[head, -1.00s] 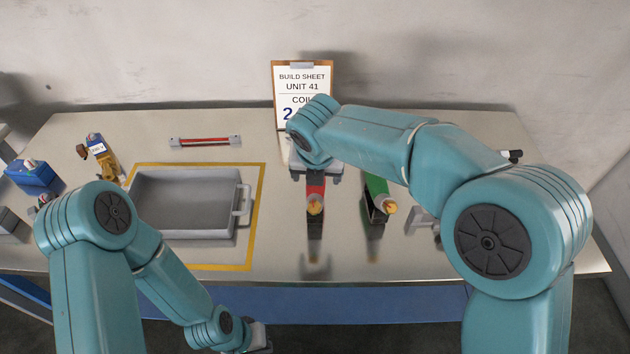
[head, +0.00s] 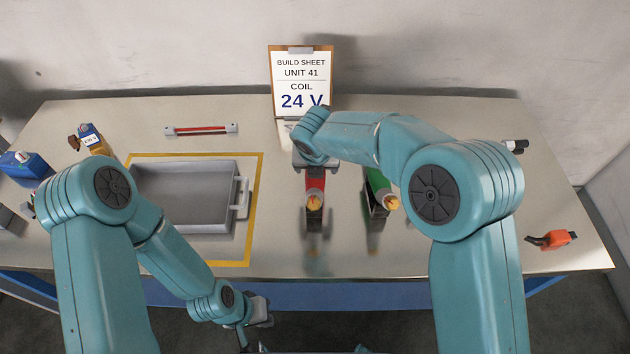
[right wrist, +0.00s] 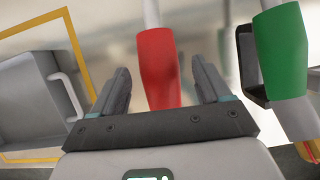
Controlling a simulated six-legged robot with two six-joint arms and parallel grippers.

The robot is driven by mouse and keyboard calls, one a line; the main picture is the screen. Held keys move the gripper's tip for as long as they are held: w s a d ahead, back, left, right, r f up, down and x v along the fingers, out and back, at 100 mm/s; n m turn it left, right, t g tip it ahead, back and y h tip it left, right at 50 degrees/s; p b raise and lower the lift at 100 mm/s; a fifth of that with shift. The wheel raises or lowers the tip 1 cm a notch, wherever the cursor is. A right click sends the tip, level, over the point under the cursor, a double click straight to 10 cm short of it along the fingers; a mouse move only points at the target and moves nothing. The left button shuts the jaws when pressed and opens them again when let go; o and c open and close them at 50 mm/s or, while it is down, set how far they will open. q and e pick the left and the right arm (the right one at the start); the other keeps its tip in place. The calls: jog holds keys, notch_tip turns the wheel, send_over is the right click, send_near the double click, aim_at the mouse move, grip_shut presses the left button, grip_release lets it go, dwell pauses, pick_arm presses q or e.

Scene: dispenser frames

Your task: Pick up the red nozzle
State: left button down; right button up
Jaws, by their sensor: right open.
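The red nozzle (head: 315,184) stands in a dark holder right of the table's middle, with a yellow-orange end towards me. Its red grip (right wrist: 157,55) fills the middle of the right wrist view. My right gripper (head: 315,164) is at its far end, pointing down. In the right wrist view my right gripper's open fingers (right wrist: 160,82) lie one on each side of the red grip, with gaps showing. Whether they are level with the grip is unclear. My left gripper (head: 259,312) hangs low before the table's front edge; its fingers are too small to judge.
The green nozzle (head: 379,186) stands close to the right of the red one; its green grip (right wrist: 281,50) is near the right finger. A grey tray (head: 239,222) lies left inside a yellow outline. A clipboard (head: 301,68) reads 24 V. An orange-red part (head: 555,239) lies far right.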

jog(key=x, duration=0.2)
jog(key=p+x, duration=0.1)
jog(key=x, duration=0.2)
jog(key=shift+w+a+p, duration=0.15)
jog(key=shift+w+p, duration=0.15)
jog(key=shift+w+f, duration=0.15)
jog(key=shift+f, duration=0.2)
jog(key=shift+r, duration=0.1)
jog(key=c, duration=0.3)
grip_shut()
jog(key=shift+r, duration=0.15)
notch_tip(320, 180, up, 20)
